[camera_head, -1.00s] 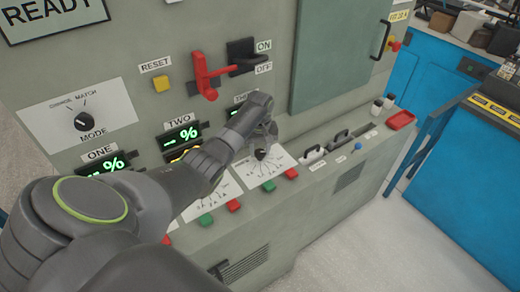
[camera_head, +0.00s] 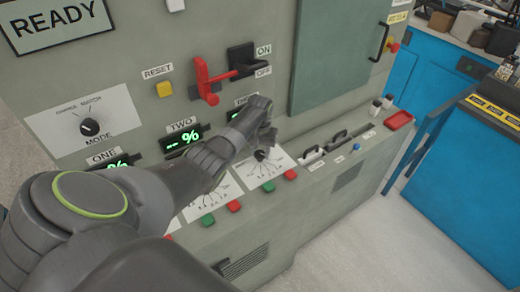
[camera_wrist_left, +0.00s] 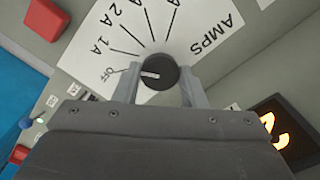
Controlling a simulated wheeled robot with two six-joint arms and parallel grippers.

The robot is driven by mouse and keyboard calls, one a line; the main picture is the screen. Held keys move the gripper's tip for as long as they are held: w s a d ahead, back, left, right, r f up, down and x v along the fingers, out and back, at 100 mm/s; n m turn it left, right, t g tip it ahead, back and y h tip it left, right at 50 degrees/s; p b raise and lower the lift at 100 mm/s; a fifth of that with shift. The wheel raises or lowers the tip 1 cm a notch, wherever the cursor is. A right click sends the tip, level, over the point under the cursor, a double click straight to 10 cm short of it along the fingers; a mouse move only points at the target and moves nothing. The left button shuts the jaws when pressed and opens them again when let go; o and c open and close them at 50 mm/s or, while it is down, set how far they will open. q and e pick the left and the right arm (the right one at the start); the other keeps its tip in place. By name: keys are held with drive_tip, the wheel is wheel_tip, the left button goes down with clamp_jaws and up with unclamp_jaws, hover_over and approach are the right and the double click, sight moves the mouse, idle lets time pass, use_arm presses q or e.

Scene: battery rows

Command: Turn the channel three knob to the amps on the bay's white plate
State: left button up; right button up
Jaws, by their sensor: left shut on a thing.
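The channel three knob (camera_wrist_left: 158,73) is round and black with a white pointer mark. In the left wrist view the mark points left toward OFF. The white dial plate (camera_wrist_left: 205,32) around it reads OFF, 1 A, 2 A and AMPS; other marks are cut off or hidden. The knob (camera_head: 261,155) and its plate (camera_head: 278,160) also show small in the head view. My left gripper (camera_wrist_left: 158,88) is shut on the knob, one finger on each side; it comes from above in the head view (camera_head: 266,143). My right gripper is not in view.
Red and green buttons (camera_head: 268,186) line the ledge below the dials. A red lever (camera_head: 205,82) and the mode knob (camera_head: 89,127) are on the panel above. Black handles (camera_head: 338,137) and a red tray (camera_head: 399,119) are to the right.

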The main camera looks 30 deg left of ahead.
sight(260, 154)
use_arm(q)
drive_tip(key=shift+m, duration=0.3)
drive_tip(key=o, duration=1)
drive_tip(key=shift+r, duration=0.1)
drive_tip(key=shift+r+b, duration=0.35)
drive_tip(key=shift+r, duration=3.35)
drive_tip(key=shift+f, duration=0.1)
